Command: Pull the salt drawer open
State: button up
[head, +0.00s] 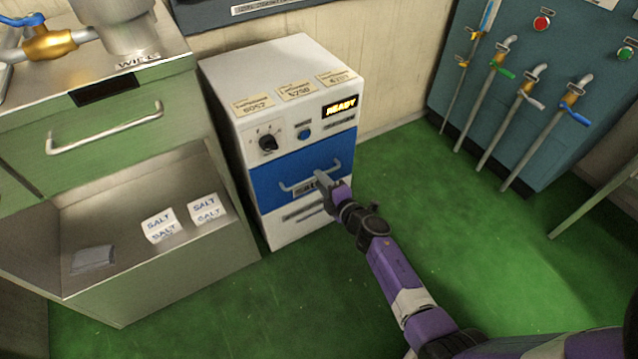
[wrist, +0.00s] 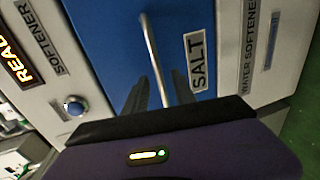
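The salt drawer (head: 272,176) is the blue front of a white water softener cabinet and looks flush with it. It fills the middle of the wrist view (wrist: 100,30), with a white SALT label (wrist: 197,62). Its silver bar handle (head: 296,187) runs across the front; the handle also shows in the wrist view (wrist: 151,45). My gripper (head: 322,179) is at the handle. In the wrist view its two dark fingertips (wrist: 160,78) stand apart, one on each side of the bar, with a gap visible. Contact with the bar cannot be made out.
The cabinet (head: 215,95) has a dial, a blue button and a READY display (head: 341,106). A green counter (head: 100,125) stands close on its left, with salt packs (head: 161,225) on the lower shelf. Pipes and valves (head: 500,95) stand right. The green floor (head: 450,230) is open in front.

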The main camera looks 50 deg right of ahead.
jog(key=shift+w+d+f, duration=0.15)
jog(key=shift+w+d, duration=0.05)
jog(key=shift+w, duration=0.5)
grip_shut()
dwell(1.0)
